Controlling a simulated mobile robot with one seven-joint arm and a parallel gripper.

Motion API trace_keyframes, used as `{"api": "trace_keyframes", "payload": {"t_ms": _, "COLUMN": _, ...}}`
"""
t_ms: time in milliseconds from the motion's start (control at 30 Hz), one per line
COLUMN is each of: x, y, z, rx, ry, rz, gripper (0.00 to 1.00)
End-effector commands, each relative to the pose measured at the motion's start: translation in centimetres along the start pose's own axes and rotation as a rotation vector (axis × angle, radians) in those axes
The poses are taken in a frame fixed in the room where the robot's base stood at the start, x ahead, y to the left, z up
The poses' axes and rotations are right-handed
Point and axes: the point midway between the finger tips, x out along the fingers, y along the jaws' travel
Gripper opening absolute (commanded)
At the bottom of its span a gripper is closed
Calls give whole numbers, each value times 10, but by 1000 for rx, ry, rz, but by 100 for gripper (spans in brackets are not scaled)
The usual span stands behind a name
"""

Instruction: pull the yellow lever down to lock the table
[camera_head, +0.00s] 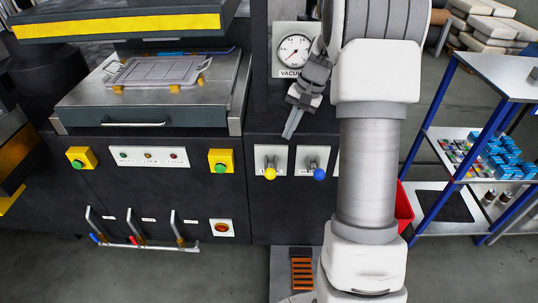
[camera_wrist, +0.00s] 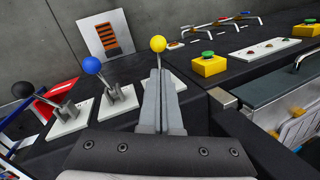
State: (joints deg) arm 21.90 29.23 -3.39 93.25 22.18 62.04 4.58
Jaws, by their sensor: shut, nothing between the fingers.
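The yellow-knobbed lever (camera_head: 269,172) stands on a white plate on the black machine front, below the vacuum gauge. In the wrist view its yellow knob (camera_wrist: 158,43) shows just beyond my fingertips, with part of its shaft hidden by the fingers. My gripper (camera_head: 288,134) is shut and empty, pointing down, above and slightly right of the lever; its fingers also show in the wrist view (camera_wrist: 162,75). Whether they touch the lever cannot be told. The machine's table (camera_head: 150,119), with a front handle, carries a grey tray-like part (camera_head: 157,71).
A blue-knobbed lever (camera_head: 319,173) stands close right of the yellow one. A black-knobbed lever (camera_wrist: 22,89) shows in the wrist view. Yellow button boxes (camera_head: 221,161) and pipe valves (camera_head: 140,232) are left. A blue-framed shelf (camera_head: 470,130) stands right.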

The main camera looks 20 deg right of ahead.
Motion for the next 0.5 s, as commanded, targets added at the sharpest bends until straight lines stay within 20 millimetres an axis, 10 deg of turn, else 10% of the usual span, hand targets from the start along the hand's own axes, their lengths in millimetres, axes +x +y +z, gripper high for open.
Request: {"api": "trace_keyframes", "payload": {"t_ms": 500, "x": 23, "y": 13, "z": -21, "rx": 54, "ry": -29, "rz": -14, "gripper": 0}}
